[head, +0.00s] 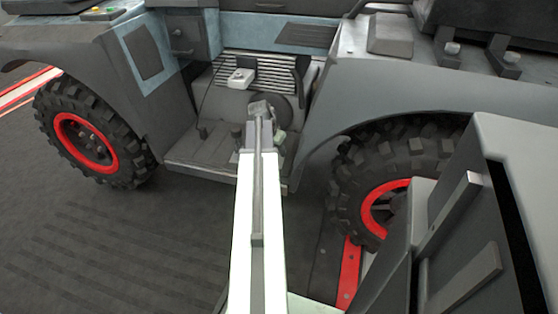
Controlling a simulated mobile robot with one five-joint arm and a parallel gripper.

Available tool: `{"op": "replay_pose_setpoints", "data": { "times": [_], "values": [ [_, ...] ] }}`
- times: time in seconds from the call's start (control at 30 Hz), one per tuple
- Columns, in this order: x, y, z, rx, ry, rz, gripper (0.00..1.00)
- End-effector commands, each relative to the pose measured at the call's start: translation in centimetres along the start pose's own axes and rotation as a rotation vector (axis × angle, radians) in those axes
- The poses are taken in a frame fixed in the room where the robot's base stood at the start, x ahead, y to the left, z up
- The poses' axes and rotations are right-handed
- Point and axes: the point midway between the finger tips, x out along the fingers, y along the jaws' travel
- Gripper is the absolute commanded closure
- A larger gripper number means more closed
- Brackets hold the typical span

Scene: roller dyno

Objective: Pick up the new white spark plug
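My arm reaches forward to the open side bay of a grey vehicle (400,90). My gripper (260,108) is at the arm's far end, over the bay; it is too small and foreshortened to tell whether it is open or shut. I cannot make out the new white spark plug for sure. A pale greenish thing (280,137) shows just right of the arm, partly hidden.
Small dark upright parts (203,131) stand on the bay's ledge (190,157). Wheels with red rims stand left (75,140) and right (375,205) of the bay. A large grey structure (480,230) is close at right. Dark floor (120,245) is clear at lower left.

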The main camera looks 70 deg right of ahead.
Motion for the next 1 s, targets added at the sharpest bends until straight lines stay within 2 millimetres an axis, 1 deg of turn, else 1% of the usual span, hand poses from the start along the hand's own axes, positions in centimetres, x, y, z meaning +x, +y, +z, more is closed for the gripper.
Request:
{"op": "replay_pose_setpoints", "data": {
  "times": [0.03,0.27,0.37,0.4,0.43,0.77,0.87,1.0],
  "values": [
    [1.4,-0.1,0.1,0.001,0.0,0.0,0.63],
    [1.1,0.1,-0.1,0.002,0.0,0.001,0.63],
    [1.1,0.1,-0.2,0.002,0.0,0.001,0.88],
    [1.1,0.2,-0.2,0.003,0.0,0.001,0.99],
    [1.1,0.2,-0.2,0.003,0.0,0.001,1.0],
    [1.0,0.3,-0.3,0.004,0.0,0.002,1.0],
    [0.4,0.3,-0.6,0.005,0.0,0.002,1.0],
    [-1.6,0.4,-1.4,0.005,0.001,0.001,1.0]
  ]
}}
